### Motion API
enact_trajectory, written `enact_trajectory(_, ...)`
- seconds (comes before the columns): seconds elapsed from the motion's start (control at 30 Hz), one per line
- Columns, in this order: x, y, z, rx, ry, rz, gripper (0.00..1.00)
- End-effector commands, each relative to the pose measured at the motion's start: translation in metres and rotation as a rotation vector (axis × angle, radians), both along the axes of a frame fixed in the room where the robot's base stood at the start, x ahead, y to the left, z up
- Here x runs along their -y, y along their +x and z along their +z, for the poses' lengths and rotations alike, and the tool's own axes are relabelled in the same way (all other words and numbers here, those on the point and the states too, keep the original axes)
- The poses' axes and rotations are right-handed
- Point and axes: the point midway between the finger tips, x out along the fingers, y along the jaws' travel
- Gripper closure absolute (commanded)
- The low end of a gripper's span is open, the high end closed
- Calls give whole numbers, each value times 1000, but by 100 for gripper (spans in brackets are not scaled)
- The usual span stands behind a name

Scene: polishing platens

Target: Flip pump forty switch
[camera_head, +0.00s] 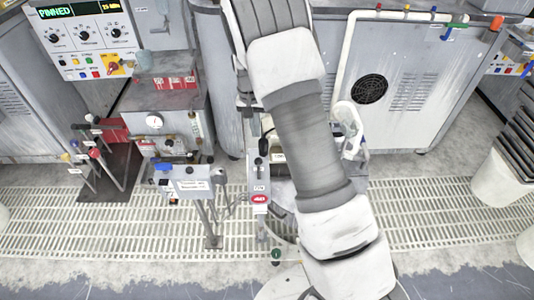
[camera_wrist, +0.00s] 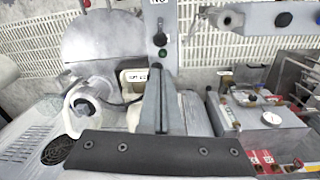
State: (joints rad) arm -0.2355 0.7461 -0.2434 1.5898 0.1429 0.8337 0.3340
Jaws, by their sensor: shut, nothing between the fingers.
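My gripper (camera_wrist: 157,85) shows in the wrist view as narrow grey fingers pressed together, pointing up the picture with nothing between them. Just beyond the fingertips stands a narrow grey post (camera_wrist: 158,22) with a dark knob and a small green round part (camera_wrist: 162,53). In the head view a narrow upright panel (camera_head: 258,175) left of my arm carries dark controls, a small label and a red oval (camera_head: 260,199). I cannot read which control is marked pump forty. Contact between fingers and post cannot be told. My fingers are not discernible in the head view.
A white rounded housing (camera_wrist: 85,105) with a dark cable lies left of the fingers. A grey box with a gauge (camera_wrist: 268,118) is at right. In the head view, a small stand (camera_head: 190,184) and a levered pedal plate (camera_head: 108,170) stand left, over floor grating (camera_head: 450,216).

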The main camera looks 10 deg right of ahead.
Motion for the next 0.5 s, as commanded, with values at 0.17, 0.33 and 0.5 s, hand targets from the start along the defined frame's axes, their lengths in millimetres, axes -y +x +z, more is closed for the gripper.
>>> enact_trajectory(0.17,0,2,-7,-4,-4,-2,100)
enact_trajectory(0.33,0,2,-7,-4,-4,-2,100)
enact_trajectory(0.5,0,2,-11,-5,-4,-2,100)
